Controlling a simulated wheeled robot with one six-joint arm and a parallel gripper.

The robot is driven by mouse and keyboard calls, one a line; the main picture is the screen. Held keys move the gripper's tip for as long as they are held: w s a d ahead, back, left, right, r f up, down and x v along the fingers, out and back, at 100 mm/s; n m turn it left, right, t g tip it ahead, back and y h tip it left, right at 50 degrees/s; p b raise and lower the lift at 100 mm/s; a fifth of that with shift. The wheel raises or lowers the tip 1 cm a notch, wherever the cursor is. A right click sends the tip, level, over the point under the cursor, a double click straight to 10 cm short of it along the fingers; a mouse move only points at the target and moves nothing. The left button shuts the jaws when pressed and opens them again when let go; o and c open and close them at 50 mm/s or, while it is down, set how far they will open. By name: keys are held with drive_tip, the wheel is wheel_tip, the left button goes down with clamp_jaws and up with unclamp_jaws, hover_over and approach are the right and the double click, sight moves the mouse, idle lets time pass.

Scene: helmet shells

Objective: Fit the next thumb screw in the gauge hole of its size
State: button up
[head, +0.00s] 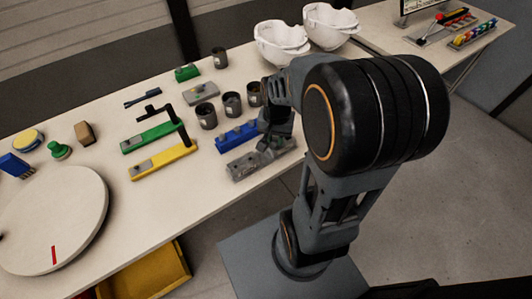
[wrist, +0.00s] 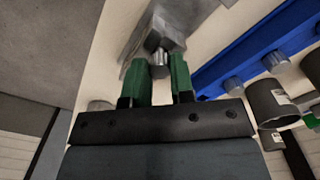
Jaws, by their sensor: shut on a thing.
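My gripper (wrist: 159,66) has green fingers closed on a small silver thumb screw (wrist: 160,56). The screw is at the near end of a grey block (wrist: 143,40) in the wrist view; I cannot tell whether it sits in a hole. The grey block also shows in the head view (head: 246,168), at the table's front edge, partly hidden by my gripper. A blue bar (wrist: 235,58) lies beside it, also in the head view (head: 234,136). Silver round knobs, such as one knob (wrist: 233,84), stick out along the bar's side.
Several dark cups (head: 206,116) stand behind the blue bar. Green (head: 150,137) and yellow (head: 160,161) bars lie to the left. White helmet shells (head: 282,42) stand at the back. A round white turntable (head: 45,220) fills the left front.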

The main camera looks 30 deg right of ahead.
drive_tip(key=shift+f+b, duration=0.3)
drive_tip(key=shift+f, duration=0.1)
idle(0.4)
drive_tip(key=o, duration=0.9)
drive_tip(key=shift+o, duration=0.2)
wheel_tip(320, 180, up, 14)
drive_tip(key=p, duration=0.2)
drive_tip(key=shift+f, duration=0.1)
